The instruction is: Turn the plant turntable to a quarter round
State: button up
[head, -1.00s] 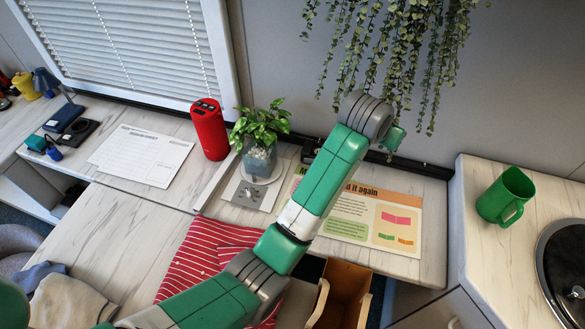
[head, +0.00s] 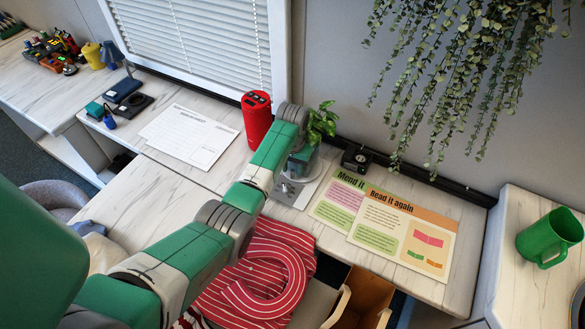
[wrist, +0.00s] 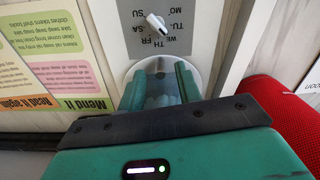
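The leafy green plant (head: 318,122) stands in a clear bluish pot by the back wall, right of the red speaker. My arm hides part of it in the head view. In the wrist view the round white turntable (wrist: 155,64) shows as a pale disc under my gripper. My gripper (wrist: 160,86) is low over the disc, its two green fingers apart. A pale grey form, apparently the pot, fills the gap between them. I cannot tell whether the fingers press on it. The leaves do not show in the wrist view.
A day-marked plate with a white knob (wrist: 156,21) lies beside the turntable. The red speaker (head: 256,118) stands close on the left. Printed cards (head: 405,232) lie to the right, and a small black box (head: 356,158) sits behind them. Hanging foliage (head: 470,70) is above right.

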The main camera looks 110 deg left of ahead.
jog(key=shift+f, duration=0.65)
grip_shut()
